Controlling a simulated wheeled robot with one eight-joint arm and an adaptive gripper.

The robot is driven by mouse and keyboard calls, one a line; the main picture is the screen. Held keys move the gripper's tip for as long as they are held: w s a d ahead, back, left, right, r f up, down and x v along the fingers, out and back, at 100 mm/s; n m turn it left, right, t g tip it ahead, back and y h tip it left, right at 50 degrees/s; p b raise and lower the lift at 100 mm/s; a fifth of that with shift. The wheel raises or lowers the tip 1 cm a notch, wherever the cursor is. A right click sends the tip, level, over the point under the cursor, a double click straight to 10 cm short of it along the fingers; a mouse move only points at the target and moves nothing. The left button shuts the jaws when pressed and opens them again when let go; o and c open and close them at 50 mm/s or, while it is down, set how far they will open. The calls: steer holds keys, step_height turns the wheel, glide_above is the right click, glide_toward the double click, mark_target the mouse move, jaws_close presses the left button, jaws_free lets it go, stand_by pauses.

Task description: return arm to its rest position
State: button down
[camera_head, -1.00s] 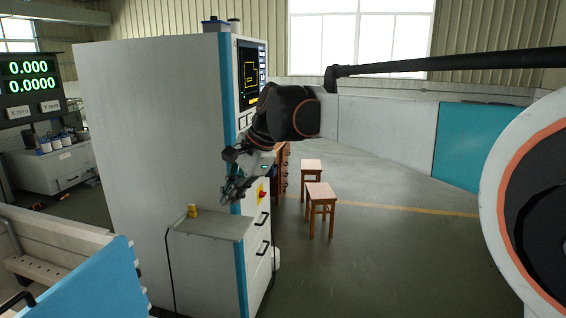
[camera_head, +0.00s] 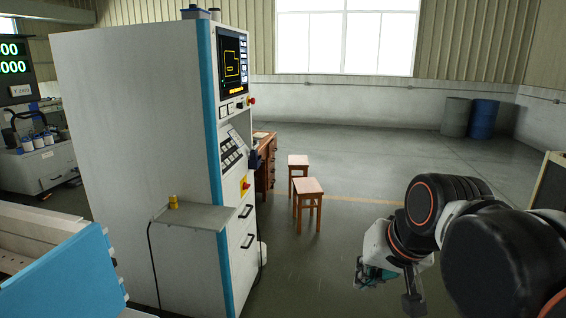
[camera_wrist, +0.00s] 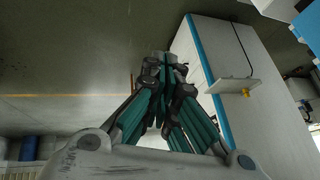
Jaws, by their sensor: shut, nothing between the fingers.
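My arm is folded in at the lower right of the head view. My gripper (camera_head: 372,274) hangs low there, over open floor and to the right of the control cabinet. Part of it is hidden behind my arm links. In the wrist view my gripper (camera_wrist: 163,62) has its fingers drawn together with nothing between them. It touches nothing that I can see.
The tall control cabinet (camera_head: 130,130) has a side shelf (camera_head: 200,217) holding a small brass-coloured piece (camera_head: 173,201). Two wooden stools (camera_head: 308,187) stand beyond. A blue barrel (camera_head: 483,119) and a grey barrel (camera_head: 455,117) stand by the far wall. The middle floor is clear.

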steer(key=s+d+f+n+t+h+b, duration=0.1)
steer(key=s+d+f+n+h, duration=0.1)
steer(key=s+d+f, duration=0.5)
step_height(320, 180, down, 3)
steer(key=shift+s+d+r, duration=0.1)
steer(key=shift+s+d, duration=0.05)
steer(key=shift+s, duration=0.6)
